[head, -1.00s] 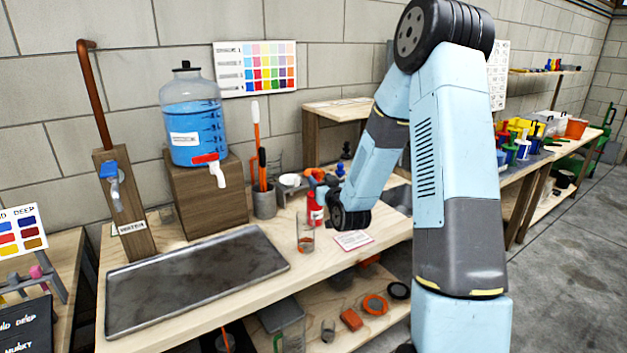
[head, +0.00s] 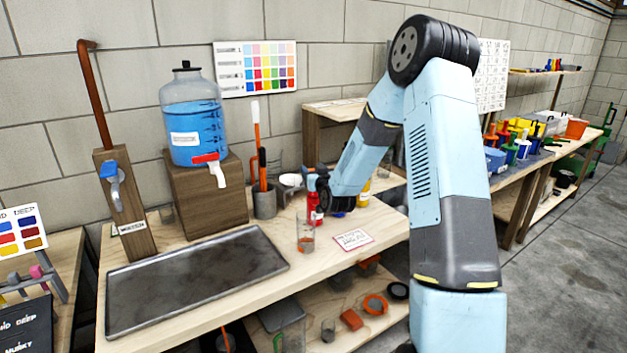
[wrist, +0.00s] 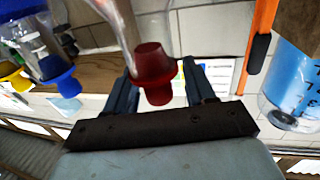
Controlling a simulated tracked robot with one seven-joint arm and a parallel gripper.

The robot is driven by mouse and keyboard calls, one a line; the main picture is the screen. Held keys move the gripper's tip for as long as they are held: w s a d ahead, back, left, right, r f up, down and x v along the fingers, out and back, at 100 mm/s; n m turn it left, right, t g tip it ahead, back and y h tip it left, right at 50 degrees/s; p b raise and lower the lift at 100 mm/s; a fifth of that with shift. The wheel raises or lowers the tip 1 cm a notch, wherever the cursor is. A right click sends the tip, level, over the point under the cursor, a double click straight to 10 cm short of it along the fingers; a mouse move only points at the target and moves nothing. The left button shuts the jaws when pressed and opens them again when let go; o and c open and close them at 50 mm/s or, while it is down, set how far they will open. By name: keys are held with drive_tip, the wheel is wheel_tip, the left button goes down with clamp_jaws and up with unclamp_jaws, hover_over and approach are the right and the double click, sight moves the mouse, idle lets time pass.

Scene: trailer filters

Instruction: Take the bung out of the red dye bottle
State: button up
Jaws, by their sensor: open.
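The red dye bottle (head: 314,211) stands on the bench, behind a clear glass with a reddish bottom (head: 305,240). My gripper (head: 313,182) is at the top of this bottle and hides its bung in the head view. In the wrist view, which is upside down, the dark red bung (wrist: 154,72) sits at the mouth of a clear neck (wrist: 120,22). My gripper (wrist: 162,88) is open there, with one blue finger on each side of the bung. I cannot tell whether the fingers touch it.
A yellow bottle (head: 364,197) stands just right of my wrist. Blue (wrist: 60,88) and yellow (wrist: 17,80) bungs show at left in the wrist view. A blue-water dispenser (head: 195,120) and a metal tray (head: 195,280) are to the left. A card (head: 353,239) lies in front.

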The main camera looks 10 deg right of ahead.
clamp_jaws()
idle(0.4)
